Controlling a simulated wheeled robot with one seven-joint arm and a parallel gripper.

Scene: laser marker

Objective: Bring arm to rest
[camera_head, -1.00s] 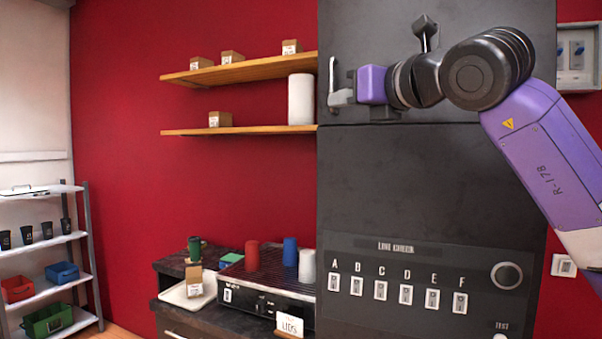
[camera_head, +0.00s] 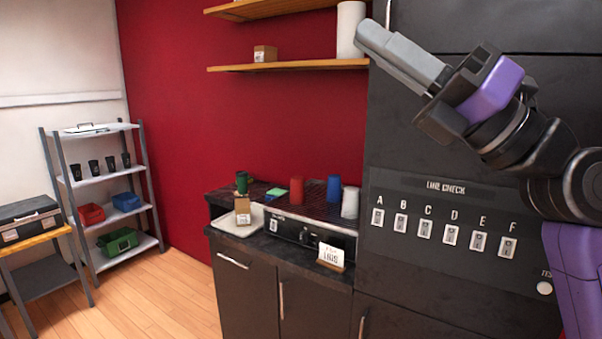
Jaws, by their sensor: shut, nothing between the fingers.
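My gripper (camera_head: 366,32) is at the upper right of the head view, raised in front of the dark cabinet. Its grey fingers point up and to the left and lie together, with nothing held between them. My purple and black arm comes in from the right edge, bent at a black joint. The gripper appears clear of the shelf and the counter.
The dark panel (camera_head: 450,222) with lettered switches is behind my arm. A counter (camera_head: 250,262) holds red, blue and white cups on a machine. Wooden shelves (camera_head: 300,66) hang on the red wall. A rack (camera_head: 108,205) stands left; the floor (camera_head: 165,300) before it is clear.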

